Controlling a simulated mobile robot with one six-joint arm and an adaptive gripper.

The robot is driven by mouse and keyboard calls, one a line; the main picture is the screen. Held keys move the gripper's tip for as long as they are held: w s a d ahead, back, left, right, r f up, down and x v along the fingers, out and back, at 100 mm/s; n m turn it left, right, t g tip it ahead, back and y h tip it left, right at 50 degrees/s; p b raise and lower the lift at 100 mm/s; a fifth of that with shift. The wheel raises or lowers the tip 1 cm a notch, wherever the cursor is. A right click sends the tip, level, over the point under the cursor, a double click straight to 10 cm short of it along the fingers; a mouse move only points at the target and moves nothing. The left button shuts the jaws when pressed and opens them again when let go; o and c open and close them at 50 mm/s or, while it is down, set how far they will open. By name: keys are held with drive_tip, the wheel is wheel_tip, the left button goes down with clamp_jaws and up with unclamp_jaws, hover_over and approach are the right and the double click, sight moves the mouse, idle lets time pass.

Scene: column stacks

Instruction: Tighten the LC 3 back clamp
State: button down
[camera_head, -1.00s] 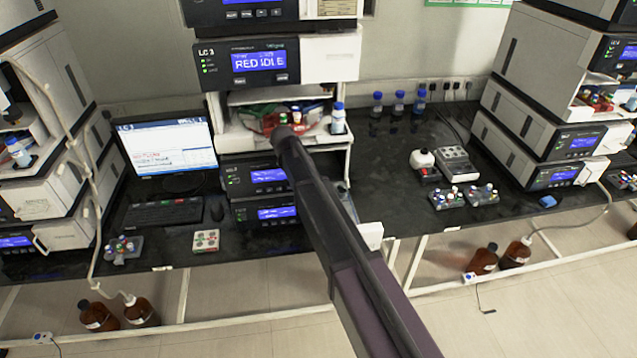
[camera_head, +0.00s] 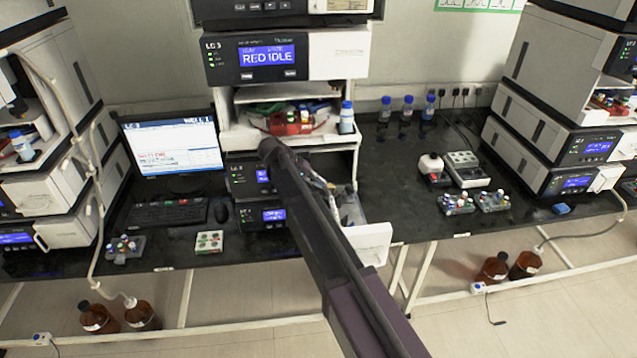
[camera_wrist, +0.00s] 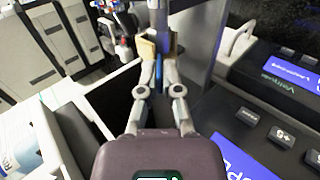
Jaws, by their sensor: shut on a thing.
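The LC 3 stack (camera_head: 337,55) stands at the centre of the head view, with its display reading RED IDLE. Its lower right compartment is open, with a white door or drawer front (camera_head: 362,246) standing out. My arm crosses in front and hides part of this. My gripper (camera_wrist: 158,45) shows in the wrist view, with its tan pads closed on a slim, grey, upright part (camera_wrist: 157,18). A narrow blue piece (camera_wrist: 159,74) shows between the fingers. Whether the held part is the back clamp itself I cannot tell.
Instrument panels with blue displays (camera_wrist: 245,160) stand close on the right in the wrist view.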

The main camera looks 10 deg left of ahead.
drive_tip(key=c, duration=0.8)
unclamp_jaws()
drive_tip(key=shift+d+r+p, duration=0.1)
drive_tip(key=shift+p, duration=0.25)
